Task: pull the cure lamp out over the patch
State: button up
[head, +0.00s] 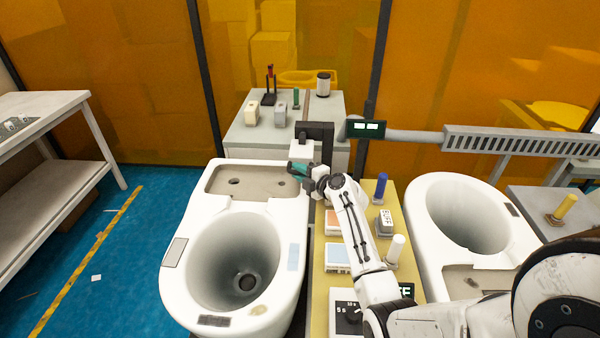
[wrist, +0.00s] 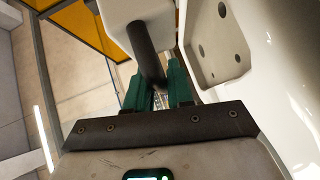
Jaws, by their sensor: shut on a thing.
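The cure lamp, as far as I can tell, is the white box-shaped head (head: 301,151) beside a dark bracket, behind the near-left toilet. In the wrist view its white housing (wrist: 127,18) has a dark round bar (wrist: 149,55) running down from it. My gripper (head: 299,170) has green fingers and is just below the lamp head, over the toilet's rear deck. In the wrist view my gripper (wrist: 156,82) is shut on the dark bar. Small pads and marks lie on the toilet rim, among them a light blue one (head: 293,257) and a beige spot (head: 258,309); which is the patch is unclear.
The white toilet (head: 186,290) stands left of my arm. A yellow bench (head: 321,284) with blocks and a dial box is beside it. A second toilet (head: 425,215) is at right. A grey cabinet (head: 240,135) with small items stands behind. Blue floor (head: 125,255) at left is mostly clear.

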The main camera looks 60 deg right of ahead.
grip_shut()
jog(key=shift+s+a+f, duration=0.1)
jog(key=shift+a, duration=0.1)
jog(key=s+a, duration=0.4)
jog(key=a, duration=0.6)
jog(key=s+a, duration=0.4)
jog(key=a, duration=0.5)
jog(key=s+a+b, duration=0.1)
jog(key=s+a, duration=0.3)
jog(key=a, duration=0.6)
jog(key=shift+s+a, duration=0.15)
jog(key=shift+a, duration=0.15)
jog(key=o, duration=0.6)
grip_release()
jog(key=b+v, duration=0.2)
jog(key=v, duration=0.8)
jog(key=shift+s+a+b, duration=0.15)
jog(key=shift+s+b, duration=0.2)
